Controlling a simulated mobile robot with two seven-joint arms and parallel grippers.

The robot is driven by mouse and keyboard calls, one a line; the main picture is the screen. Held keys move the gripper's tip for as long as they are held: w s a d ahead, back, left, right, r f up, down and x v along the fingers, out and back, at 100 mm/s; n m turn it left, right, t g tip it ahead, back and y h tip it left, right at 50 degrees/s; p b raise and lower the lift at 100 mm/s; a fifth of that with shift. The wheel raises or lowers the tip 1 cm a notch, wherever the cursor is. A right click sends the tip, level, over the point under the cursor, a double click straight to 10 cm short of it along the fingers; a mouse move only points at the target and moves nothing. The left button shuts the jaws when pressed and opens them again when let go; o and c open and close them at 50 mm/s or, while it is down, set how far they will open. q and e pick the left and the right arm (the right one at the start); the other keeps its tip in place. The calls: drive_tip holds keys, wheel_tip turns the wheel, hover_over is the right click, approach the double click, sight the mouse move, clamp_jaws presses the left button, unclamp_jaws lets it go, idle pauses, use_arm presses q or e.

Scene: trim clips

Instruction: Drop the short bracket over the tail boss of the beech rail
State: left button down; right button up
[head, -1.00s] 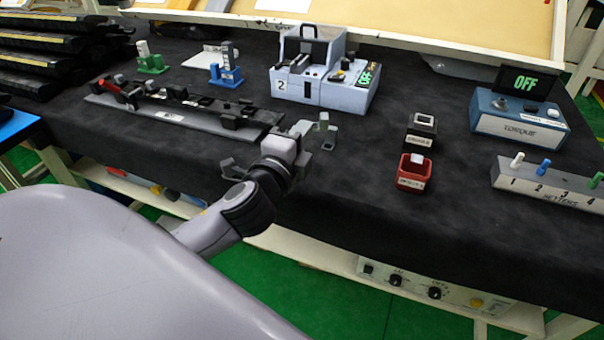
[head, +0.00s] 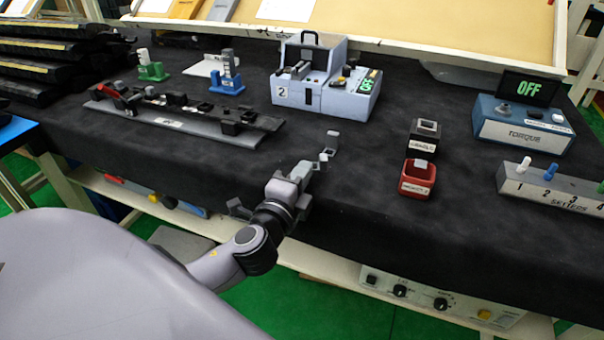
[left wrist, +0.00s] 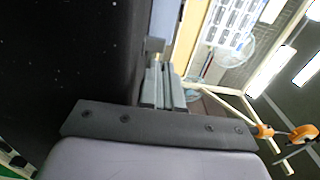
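A long dark rail with several clips and blocks along it lies on a grey labelled base (head: 172,124) at the left of the bench. I take it for the beech rail, though no beech colour shows. Its tail boss is too small to tell. My left gripper (head: 323,160) is over the black mat, right of and nearer than the rail. A small grey-green piece (head: 332,138), apparently the short bracket, is at its fingertips. In the left wrist view the fingers (left wrist: 163,85) are close together with a small grey piece (left wrist: 155,46) at their tips. My right gripper is not in view.
A grey-blue press unit (head: 325,85) stands behind. Green (head: 152,70) and blue (head: 227,82) stands are behind the rail. A black box (head: 424,134), red bin (head: 417,178), torque unit (head: 523,125) and setters block (head: 550,188) are at right. The mat between is clear.

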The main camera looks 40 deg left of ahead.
use_arm(q)
drive_tip(key=shift+f+b, duration=0.35)
drive_tip(key=shift+f, duration=0.2)
drive_tip(key=c, duration=1.3)
unclamp_jaws()
drive_tip(key=shift+c, duration=0.2)
drive_tip(key=shift+s+f, duration=0.1)
drive_tip(key=shift+f, duration=0.2)
drive_tip(key=shift+d+r, duration=0.1)
